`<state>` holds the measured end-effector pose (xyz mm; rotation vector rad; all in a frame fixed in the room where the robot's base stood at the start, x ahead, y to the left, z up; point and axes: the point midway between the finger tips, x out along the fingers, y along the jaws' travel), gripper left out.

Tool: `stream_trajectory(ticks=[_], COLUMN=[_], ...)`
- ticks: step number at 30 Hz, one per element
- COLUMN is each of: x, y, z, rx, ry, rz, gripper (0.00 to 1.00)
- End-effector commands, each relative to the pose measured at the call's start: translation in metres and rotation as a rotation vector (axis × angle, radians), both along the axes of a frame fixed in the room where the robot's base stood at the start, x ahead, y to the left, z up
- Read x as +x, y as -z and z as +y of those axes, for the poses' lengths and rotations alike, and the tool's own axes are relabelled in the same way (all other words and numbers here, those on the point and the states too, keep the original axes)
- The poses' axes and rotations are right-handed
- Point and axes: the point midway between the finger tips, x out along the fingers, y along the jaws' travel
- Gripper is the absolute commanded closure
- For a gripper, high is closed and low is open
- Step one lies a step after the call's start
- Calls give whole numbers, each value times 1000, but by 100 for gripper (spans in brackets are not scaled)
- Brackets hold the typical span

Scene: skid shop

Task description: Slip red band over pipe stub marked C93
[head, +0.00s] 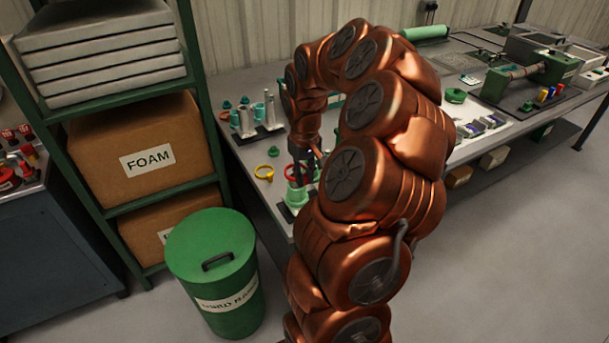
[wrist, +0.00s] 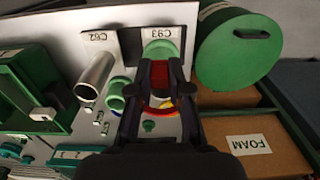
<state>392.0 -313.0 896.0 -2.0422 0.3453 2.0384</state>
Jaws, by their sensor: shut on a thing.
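My gripper (head: 303,176) is shut on the red band (head: 291,171) at the near left end of the bench. In the head view the band is right at the top of a light green pipe stub (head: 297,194); I cannot tell whether it is around the stub or just above it.
A grey pipe (wrist: 97,76) stands by the C82 label, with another green stub (wrist: 115,92) near it. A yellow band (head: 264,172) lies on the bench left of my gripper. A green bin (head: 212,262) and a shelf with a FOAM box (head: 140,150) stand left.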

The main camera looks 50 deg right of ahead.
Motion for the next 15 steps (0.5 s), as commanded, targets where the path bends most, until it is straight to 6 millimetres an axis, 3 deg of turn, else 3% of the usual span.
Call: stream_trajectory(ticks=[15], x=[0], y=[10], z=[0], rx=[1], ry=[0], rz=[0], gripper=[99])
